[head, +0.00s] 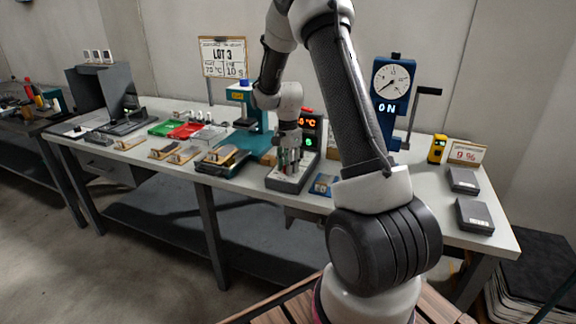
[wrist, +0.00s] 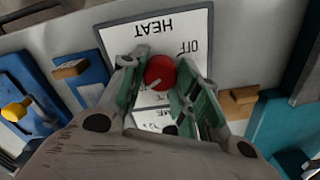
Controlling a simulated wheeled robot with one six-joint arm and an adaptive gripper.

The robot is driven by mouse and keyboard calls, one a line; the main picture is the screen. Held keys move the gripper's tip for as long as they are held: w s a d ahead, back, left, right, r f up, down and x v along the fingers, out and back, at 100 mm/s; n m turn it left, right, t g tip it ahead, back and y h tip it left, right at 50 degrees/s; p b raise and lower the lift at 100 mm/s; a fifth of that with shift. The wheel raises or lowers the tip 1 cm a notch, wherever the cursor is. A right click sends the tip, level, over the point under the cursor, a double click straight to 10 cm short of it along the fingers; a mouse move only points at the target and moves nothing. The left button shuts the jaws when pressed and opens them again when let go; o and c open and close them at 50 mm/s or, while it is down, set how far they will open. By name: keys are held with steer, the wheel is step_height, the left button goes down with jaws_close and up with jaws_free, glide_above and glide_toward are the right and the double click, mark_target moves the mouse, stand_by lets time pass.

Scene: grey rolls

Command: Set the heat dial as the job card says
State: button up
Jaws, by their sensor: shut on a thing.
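The heat dial (wrist: 160,72) is a red round knob with a pale pointer mark, on a white panel (wrist: 190,25) lettered HEAT and OFF, upside down in the wrist view. My gripper (wrist: 158,82) has its green fingers closed on both sides of the knob. In the head view my gripper (head: 288,165) points down over the grey control box (head: 290,183), and the dial is hidden there. The box's display (head: 311,122) shows orange digits ending in 0 °C, partly covered, and a green digit below. The job card (head: 223,57) reads LOT 3, with what looks like 75 °C and 10 s.
A teal press (head: 243,108) stands left of the box, with a wooden-handled tool (head: 222,158) before it. Grey blocks (head: 474,215) lie at the right end.

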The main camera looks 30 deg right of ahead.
steer(key=shift+w, duration=0.1)
steer(key=o, duration=1)
steer(key=shift+r, duration=0.15)
step_height(320, 180, up, 12)
steer(key=shift+f, duration=0.15)
